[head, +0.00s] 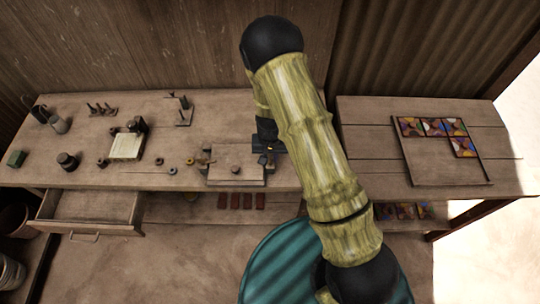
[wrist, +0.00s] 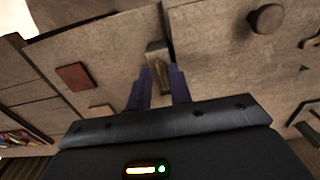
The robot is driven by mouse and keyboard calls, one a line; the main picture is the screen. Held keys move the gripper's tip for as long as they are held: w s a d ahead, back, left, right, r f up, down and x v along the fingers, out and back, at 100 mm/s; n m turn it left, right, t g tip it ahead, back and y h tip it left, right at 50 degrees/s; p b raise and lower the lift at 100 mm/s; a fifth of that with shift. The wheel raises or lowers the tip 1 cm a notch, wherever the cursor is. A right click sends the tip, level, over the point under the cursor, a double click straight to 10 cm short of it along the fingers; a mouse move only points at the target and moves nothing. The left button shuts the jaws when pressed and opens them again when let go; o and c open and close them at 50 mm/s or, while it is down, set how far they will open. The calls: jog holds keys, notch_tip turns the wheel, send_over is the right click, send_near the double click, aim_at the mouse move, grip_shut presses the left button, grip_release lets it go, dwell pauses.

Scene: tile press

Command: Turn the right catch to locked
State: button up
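The tile press (head: 235,165) is a pale flat slab on the left bench. Its left catch (head: 204,161) shows as a small brass-coloured piece at its left side. My gripper (head: 268,147) is low at the press's right edge and hides the right catch in the head view. In the wrist view, the right catch (wrist: 159,72) is a brass-brown lever on a grey block, between the two blue fingers of my gripper (wrist: 159,78). The fingers are close together, with the lever filling the gap at their tips. The catch's locked mark cannot be made out.
Pegs, rings and a pale block (head: 126,146) stand left of the press. An open drawer (head: 90,207) juts out at lower left. A tray (head: 412,164) with patterned tiles lies on the right bench. Red-brown tiles (head: 235,201) lie below the press. A round knob (wrist: 266,18) shows at upper right.

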grip_shut()
jog(key=shift+n+b, duration=0.3)
jog(key=shift+n, duration=0.1)
jog(key=n+b, duration=0.1)
jog(key=n, duration=0.1)
jog(key=shift+f+n+b, duration=0.1)
jog(key=shift+n+b, duration=0.3)
jog(key=n+b, duration=0.2)
jog(key=n, duration=0.1)
jog(key=n+b, duration=0.1)
jog(key=n, duration=0.4)
jog(key=shift+n+b, duration=0.45)
jog(key=shift+n, duration=1.25)
